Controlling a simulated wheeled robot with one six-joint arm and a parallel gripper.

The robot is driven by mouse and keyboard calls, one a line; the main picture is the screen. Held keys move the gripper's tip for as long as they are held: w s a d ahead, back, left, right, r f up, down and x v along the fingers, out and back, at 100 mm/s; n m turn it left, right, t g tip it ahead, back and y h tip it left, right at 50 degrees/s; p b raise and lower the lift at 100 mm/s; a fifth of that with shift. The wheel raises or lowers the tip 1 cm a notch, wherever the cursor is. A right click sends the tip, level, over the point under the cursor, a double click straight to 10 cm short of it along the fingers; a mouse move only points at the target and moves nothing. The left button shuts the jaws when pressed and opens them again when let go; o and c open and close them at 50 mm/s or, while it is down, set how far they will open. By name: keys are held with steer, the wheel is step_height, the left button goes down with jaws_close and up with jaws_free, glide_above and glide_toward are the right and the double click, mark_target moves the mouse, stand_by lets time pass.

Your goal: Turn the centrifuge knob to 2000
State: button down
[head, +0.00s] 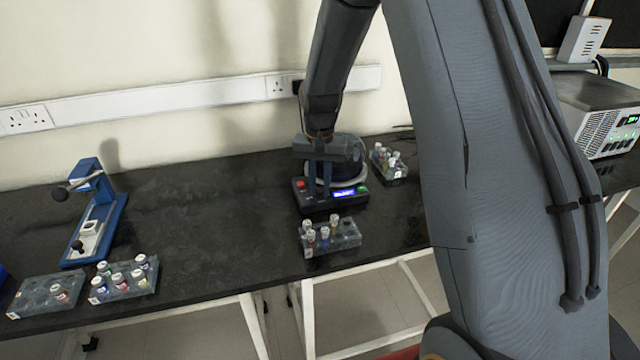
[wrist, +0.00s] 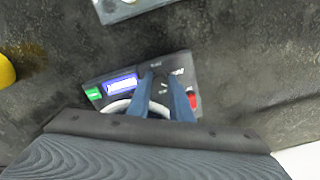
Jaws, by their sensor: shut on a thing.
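The centrifuge (head: 350,174) stands on the dark bench, with a round lid and a dark front panel. Its panel has a lit blue display (head: 344,193), which also shows in the wrist view (wrist: 122,86), between a red button (head: 300,184) and a green button (head: 362,189). My gripper (head: 320,187) points down at the panel, its blue fingers left of the display in the head view. In the wrist view my gripper (wrist: 162,78) is shut on the knob, which is mostly hidden by the fingers. White dial marks show beside them; the setting and display text are unreadable.
A vial rack (head: 345,238) stands just in front of the centrifuge and another rack (head: 400,171) to its right. More racks (head: 146,287) and a blue lever device (head: 98,215) stand at left. The bench between is clear.

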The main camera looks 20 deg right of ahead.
mark_target(320, 189)
steer(key=n+p, duration=0.1)
steer(key=n, duration=0.3)
steer(key=shift+n, duration=0.3)
steer(key=shift+w+n, duration=0.1)
steer(key=shift+n, duration=1.5)
steer(key=shift+n+p, duration=0.3)
steer(key=c, duration=1.6)
jaws_free()
steer(key=shift+r+b, duration=0.85)
steer(key=shift+r, duration=3.1)
